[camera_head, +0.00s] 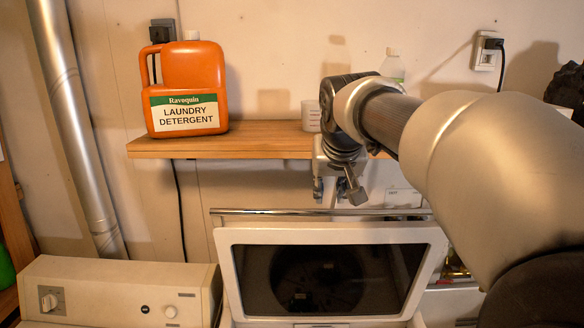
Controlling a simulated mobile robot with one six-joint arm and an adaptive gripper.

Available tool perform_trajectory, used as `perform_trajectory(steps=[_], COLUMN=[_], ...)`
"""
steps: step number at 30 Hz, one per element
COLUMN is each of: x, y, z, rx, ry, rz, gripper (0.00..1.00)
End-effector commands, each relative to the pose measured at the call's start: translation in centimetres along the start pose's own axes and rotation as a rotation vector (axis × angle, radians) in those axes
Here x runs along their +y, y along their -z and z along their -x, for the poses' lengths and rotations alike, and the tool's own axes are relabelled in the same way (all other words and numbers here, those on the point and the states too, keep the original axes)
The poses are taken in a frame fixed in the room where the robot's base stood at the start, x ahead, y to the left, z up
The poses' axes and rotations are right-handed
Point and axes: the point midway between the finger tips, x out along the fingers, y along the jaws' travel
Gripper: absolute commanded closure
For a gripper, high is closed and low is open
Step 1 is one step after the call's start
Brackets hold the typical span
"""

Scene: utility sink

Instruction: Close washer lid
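The washer lid (330,236) is a white frame around a dark glass window, at the bottom centre. It looks raised, with its wider edge at the top and its lower edge near the bottom of the picture. A dark round shape shows in the glass. My gripper (338,192) hangs fingers-down above and behind the lid's top edge, in front of the wall. Its fingers look spread apart with nothing between them. I cannot tell its exact distance from the lid. The washer's body is mostly below the picture.
A wooden shelf (230,147) on the wall behind holds an orange laundry detergent jug (187,85), a white cup (311,116) and a clear bottle (392,66). A beige control panel (115,290) with knobs stands left of the lid. A metal pipe (75,120) runs up the left wall.

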Motion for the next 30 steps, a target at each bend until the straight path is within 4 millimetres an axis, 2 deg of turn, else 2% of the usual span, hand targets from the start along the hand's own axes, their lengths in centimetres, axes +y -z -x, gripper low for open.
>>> perform_trajectory(steps=[1,3,7,10,14,25,30], x=[-0.5,-1.0,-1.4,-1.4,-1.4,-1.4,-1.4], y=[2.4,4.3,5.9,6.1,6.0,6.4,4.1], z=[0.2,-0.1,-0.6,-1.4,-3.3,-11.1,-9.9], rx=[0.009,0.024,0.038,0.039,0.037,0.037,0.042], ry=[0.000,0.000,0.000,0.000,0.000,-0.001,0.000], rz=[-0.001,-0.004,-0.009,-0.010,-0.010,-0.010,-0.008], gripper=[0.79,0.84,0.92,0.99,1.00,1.00,1.00])
